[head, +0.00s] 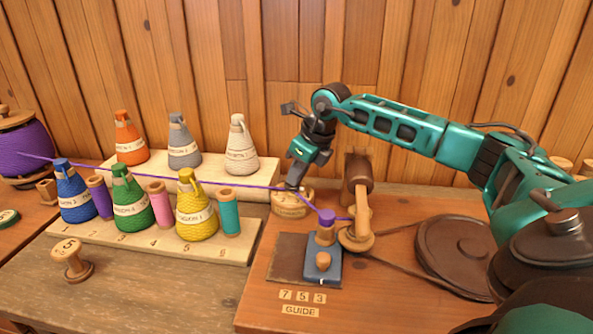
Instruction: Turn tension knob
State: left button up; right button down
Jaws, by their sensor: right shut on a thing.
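A round, pale wooden knob (291,207) with a small label sits at the back left of the orange-brown wooden board. Its label is too small to read surely. My right gripper (293,184) reaches down from above and is shut on the knob's top; its fingertips are small and partly hidden. A taut purple thread (190,182) runs from the purple pot at far left past the gripper to the winding post at right. My left gripper is not in view.
Several coloured yarn cones (131,205) and spools stand on a stepped wooden rack (150,236). A wooden spool-shaped knob (72,260) stands at front left. A blue block (323,262) with a purple-topped peg and a dark pulley wheel (455,255) are on the board.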

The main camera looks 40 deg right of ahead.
jog(key=shift+d+n+y+p, duration=0.1)
jog(key=shift+n+y+p, duration=0.2)
jog(key=shift+n, duration=0.6)
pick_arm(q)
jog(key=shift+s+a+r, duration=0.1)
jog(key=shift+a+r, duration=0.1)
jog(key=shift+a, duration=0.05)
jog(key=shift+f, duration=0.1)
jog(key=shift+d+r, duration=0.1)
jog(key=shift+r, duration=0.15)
pick_arm(e)
jog(key=c, duration=1.2)
grip_release()
pick_arm(q)
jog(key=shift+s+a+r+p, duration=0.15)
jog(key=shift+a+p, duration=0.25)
jog(key=shift+p, duration=0.3)
pick_arm(e)
jog(key=v, duration=1.3)
jog(key=shift+w, duration=0.2)
